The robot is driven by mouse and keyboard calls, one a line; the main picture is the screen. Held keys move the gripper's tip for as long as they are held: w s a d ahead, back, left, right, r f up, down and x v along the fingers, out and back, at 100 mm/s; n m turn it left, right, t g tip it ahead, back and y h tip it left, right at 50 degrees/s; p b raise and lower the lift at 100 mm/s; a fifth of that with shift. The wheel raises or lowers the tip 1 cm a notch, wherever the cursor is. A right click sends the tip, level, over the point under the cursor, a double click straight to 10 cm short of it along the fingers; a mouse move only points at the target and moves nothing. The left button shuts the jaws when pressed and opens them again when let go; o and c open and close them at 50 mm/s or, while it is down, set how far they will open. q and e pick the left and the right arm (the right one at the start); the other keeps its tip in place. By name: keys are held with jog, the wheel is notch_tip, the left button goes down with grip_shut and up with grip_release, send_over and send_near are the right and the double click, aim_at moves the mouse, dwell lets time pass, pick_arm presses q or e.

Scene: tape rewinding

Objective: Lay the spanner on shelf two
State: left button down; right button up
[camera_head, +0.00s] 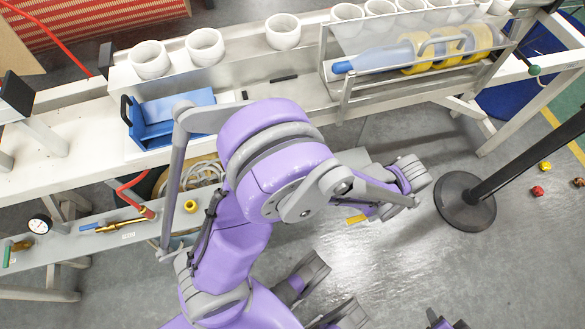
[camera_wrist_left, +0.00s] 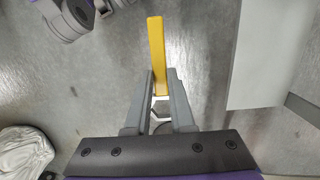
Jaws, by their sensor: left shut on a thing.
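The spanner (camera_wrist_left: 156,45) shows in the left wrist view as a straight yellow bar, with a pale metal part low between the fingers. My left gripper (camera_wrist_left: 158,85) is shut on it, and the bar sticks out past the fingertips over the grey floor. In the head view a small yellow piece (camera_head: 355,219) shows below my purple arm, probably the spanner's end; my arm hides the left gripper there. A low shelf (camera_head: 75,250) at the left holds a gauge (camera_head: 40,224) and a brass-coloured tool (camera_head: 122,225). I cannot tell which shelf is shelf two.
A long white bench (camera_head: 75,125) crosses the back, with several white rings, a blue holder (camera_head: 160,115) and a rack (camera_head: 345,100) of yellow rolls. A black post base (camera_head: 465,203) stands at the right. A pale flat surface (camera_wrist_left: 262,50) lies right of the spanner.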

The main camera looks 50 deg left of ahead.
pick_arm(q)
jog(key=w+a, duration=0.2)
jog(key=a, duration=0.3)
jog(key=w+a, duration=0.2)
jog(key=a, duration=0.3)
jog(key=w+a+b, duration=0.1)
jog(key=w+a, duration=0.1)
jog(key=a, duration=0.4)
jog(key=shift+w, duration=0.2)
jog(key=f, duration=0.2)
jog(key=f+b, duration=0.1)
jog(key=shift+w+a, duration=0.2)
jog(key=shift+a, duration=0.1)
jog(key=shift+f, duration=0.25)
jog(key=shift+f, duration=0.2)
jog(key=c, duration=0.8)
grip_release()
jog(key=shift+o, duration=0.2)
jog(key=shift+r, duration=0.1)
